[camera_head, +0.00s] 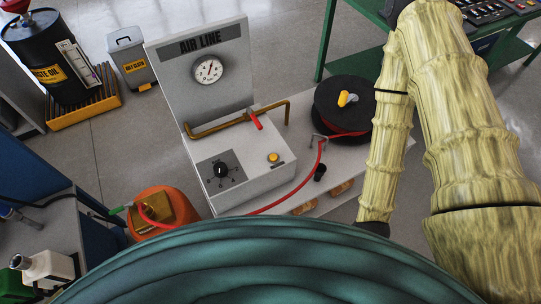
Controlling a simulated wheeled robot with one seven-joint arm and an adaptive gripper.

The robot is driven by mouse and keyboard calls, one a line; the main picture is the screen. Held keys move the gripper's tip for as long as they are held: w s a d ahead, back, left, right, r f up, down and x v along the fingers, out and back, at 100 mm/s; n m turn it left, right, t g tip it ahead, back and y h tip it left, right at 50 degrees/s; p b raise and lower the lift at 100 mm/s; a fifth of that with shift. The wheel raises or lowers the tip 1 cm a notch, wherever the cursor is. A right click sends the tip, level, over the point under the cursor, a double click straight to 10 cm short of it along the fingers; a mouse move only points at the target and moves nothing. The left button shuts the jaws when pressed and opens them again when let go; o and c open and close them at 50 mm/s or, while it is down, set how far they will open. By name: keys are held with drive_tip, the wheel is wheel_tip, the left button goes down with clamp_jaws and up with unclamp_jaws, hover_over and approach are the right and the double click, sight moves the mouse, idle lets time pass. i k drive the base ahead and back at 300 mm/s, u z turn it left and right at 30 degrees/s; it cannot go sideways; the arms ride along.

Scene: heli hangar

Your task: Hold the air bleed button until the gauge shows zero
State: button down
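The air line unit (228,180) is a white box with an upright grey panel marked AIR LINE. The round gauge (208,69) is on that panel. Its needle seems to point up and slightly right; its numbers are too small to read. A yellow button (273,157), likely the air bleed button, is on the box top at the right and looks uncovered. A black knob (220,170) is at the left of the box top. A brass pipe (215,127) with a red lever (255,121) runs behind them. My gripper is not in view.
A black hose reel (330,95) stands right of the unit, with a red hose (290,193) curving along its front. An orange container (165,212) is at the lower left. A waste oil drum (45,60) and bin (132,60) stand behind. My arm fills the right side.

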sight(273, 158)
drive_tip(key=z, duration=2.2)
drive_tip(key=k, duration=1.25)
drive_tip(key=u, duration=1.95)
